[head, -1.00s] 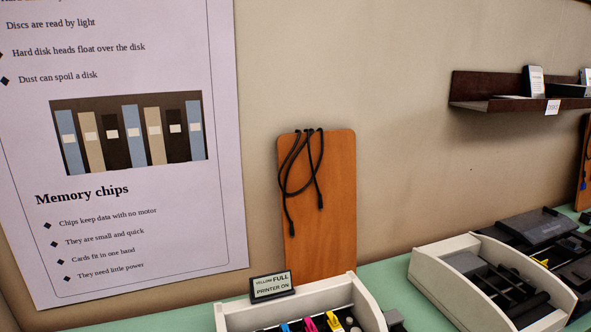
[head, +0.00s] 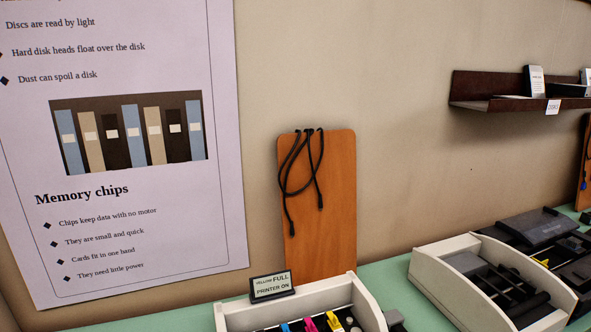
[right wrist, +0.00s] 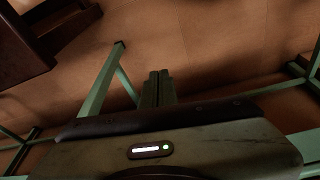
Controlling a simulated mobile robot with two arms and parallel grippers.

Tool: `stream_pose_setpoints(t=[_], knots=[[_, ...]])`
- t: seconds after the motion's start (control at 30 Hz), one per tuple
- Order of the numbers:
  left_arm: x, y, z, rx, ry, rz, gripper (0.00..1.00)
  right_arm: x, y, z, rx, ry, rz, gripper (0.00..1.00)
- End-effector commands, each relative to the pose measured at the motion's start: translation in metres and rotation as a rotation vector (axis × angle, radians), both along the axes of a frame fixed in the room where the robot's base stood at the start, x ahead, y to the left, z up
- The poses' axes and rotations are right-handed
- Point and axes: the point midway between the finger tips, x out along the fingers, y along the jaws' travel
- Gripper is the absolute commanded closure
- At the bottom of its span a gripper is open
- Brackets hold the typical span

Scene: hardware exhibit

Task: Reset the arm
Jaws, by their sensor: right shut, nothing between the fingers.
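My right gripper (right wrist: 159,76) shows in the right wrist view. Its two fingers are together, shut and empty, with the floor beyond them. Neither of my arms shows in the head view, and my left gripper is in no view.
In the head view, a green table (head: 391,273) carries an open white printer (head: 369,301) with coloured cartridges, a small sign (head: 272,286) and another white-cased device (head: 434,272). A wooden board (head: 336,220) with cables stands behind. Green metal legs (right wrist: 101,85) stand near my right gripper.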

Motion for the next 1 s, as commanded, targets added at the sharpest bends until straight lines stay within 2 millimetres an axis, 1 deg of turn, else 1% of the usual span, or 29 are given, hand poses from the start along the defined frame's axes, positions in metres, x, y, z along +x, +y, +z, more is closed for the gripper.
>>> stream_pose_setpoints(t=[0.03, 0.07, 0.1, 0.13, 0.17, 0.2, 0.23, 0.27, 0.3, 0.37, 0.4, 0.47, 0.5, 0.6, 0.73, 0.83, 1.0], knots=[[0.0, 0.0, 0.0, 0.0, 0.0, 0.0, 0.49, -0.004, 0.0, -0.026, -0.002, 0.018, 0.002, 1.0], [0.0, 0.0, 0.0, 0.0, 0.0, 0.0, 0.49, -0.006, 0.0, -0.041, -0.002, 0.023, 0.003, 1.0], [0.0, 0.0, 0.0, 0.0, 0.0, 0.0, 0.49, -0.011, -0.001, -0.063, -0.003, 0.034, 0.005, 1.0], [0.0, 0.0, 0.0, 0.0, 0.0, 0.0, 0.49, -0.015, -0.001, -0.08, -0.004, 0.04, 0.007, 1.0], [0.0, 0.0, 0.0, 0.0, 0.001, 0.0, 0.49, -0.021, -0.002, -0.097, -0.005, 0.049, 0.008, 1.0], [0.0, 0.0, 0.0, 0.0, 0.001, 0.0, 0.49, -0.031, -0.003, -0.121, -0.006, 0.06, 0.01, 1.0], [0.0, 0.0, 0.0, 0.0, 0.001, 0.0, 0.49, -0.038, -0.004, -0.138, -0.008, 0.067, 0.012, 1.0], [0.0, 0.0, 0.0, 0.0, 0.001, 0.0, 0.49, -0.047, -0.006, -0.154, -0.009, 0.076, 0.014, 1.0], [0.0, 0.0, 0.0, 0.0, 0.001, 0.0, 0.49, -0.06, -0.008, -0.174, -0.009, 0.086, 0.016, 1.0], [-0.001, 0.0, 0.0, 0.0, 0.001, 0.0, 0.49, -0.082, -0.011, -0.202, -0.012, 0.102, 0.02, 1.0], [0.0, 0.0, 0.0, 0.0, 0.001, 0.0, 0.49, -0.097, -0.013, -0.219, -0.014, 0.111, 0.022, 1.0], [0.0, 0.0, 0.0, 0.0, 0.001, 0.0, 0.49, -0.12, -0.018, -0.24, -0.015, 0.125, 0.026, 1.0], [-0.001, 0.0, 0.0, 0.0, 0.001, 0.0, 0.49, -0.135, -0.02, -0.251, -0.017, 0.133, 0.027, 1.0], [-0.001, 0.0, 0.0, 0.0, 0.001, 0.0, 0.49, -0.166, -0.026, -0.27, -0.02, 0.148, 0.032, 1.0], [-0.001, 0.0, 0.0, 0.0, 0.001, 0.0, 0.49, -0.191, -0.032, -0.281, -0.021, 0.158, 0.035, 1.0], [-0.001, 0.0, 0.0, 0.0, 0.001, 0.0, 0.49, -0.199, -0.033, -0.284, -0.022, 0.16, 0.037, 1.0], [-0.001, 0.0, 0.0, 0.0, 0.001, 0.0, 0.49, -0.199, -0.033, -0.284, -0.022, 0.16, 0.037, 1.0]])
